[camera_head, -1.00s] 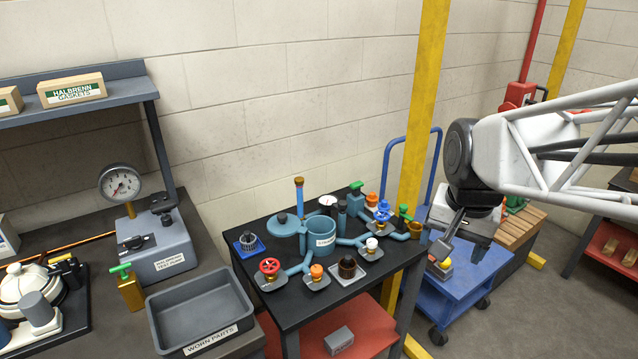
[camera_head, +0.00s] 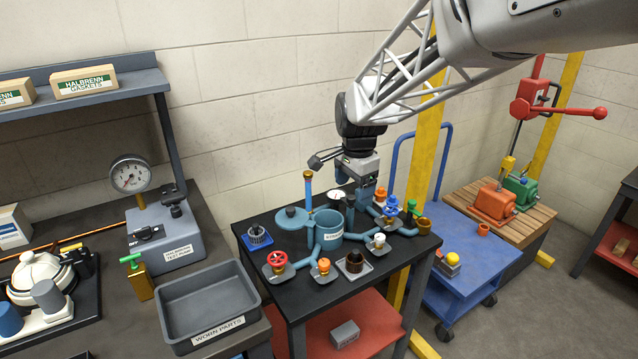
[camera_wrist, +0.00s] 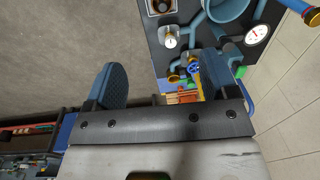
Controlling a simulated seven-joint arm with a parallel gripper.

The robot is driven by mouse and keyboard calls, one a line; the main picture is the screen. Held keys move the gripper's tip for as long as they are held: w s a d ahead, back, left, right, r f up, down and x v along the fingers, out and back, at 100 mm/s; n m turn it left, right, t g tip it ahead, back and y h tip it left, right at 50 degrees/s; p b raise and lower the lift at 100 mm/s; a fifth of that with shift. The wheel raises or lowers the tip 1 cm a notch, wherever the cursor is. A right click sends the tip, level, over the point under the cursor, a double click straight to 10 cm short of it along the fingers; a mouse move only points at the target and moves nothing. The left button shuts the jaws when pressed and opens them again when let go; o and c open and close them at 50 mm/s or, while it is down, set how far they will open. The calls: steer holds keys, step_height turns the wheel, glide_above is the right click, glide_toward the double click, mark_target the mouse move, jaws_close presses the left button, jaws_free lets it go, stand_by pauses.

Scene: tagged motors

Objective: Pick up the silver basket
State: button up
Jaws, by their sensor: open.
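A small grey, ribbed basket-like part (camera_head: 257,236) sits on a blue square tray at the left back of the black table; I take it for the silver basket, though it is small here. A dark brown basket-like part (camera_head: 354,261) stands on a grey tray at the table's front. An open blue strainer body (camera_head: 327,241) stands between them. My gripper (camera_head: 363,196) is open, above the table's back right, right of both parts. The wrist view shows its two spread fingers (camera_wrist: 164,88) with nothing held between them. The grey part is not visible there.
A red-wheel valve (camera_head: 277,261), an orange-capped fitting (camera_head: 323,266) and a tall blue thermometer (camera_head: 308,192) crowd the table. A round gauge (camera_head: 337,197) is near my gripper. The grey WORN PARTS bin (camera_head: 208,304) is left of the table, with an empty interior.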

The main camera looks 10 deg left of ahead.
steer(key=w+a+f+m, duration=0.1)
steer(key=w+a+f, duration=0.25)
steer(key=a, duration=0.35)
steer(key=w+a+f+m, duration=0.2)
steer(key=w+a+f, duration=0.15)
steer(key=a, duration=0.35)
steer(key=m+g, duration=0.1)
steer(key=m, duration=0.2)
glide_above(255, 225)
steer(key=shift+h, duration=0.3)
step_height(255, 225, down, 12)
steer(key=shift+f, duration=0.15)
steer(key=shift+f, duration=1.3)
steer(key=shift+d+f, duration=0.1)
steer(key=shift+f, duration=2.5)
steer(key=c, duration=0.9)
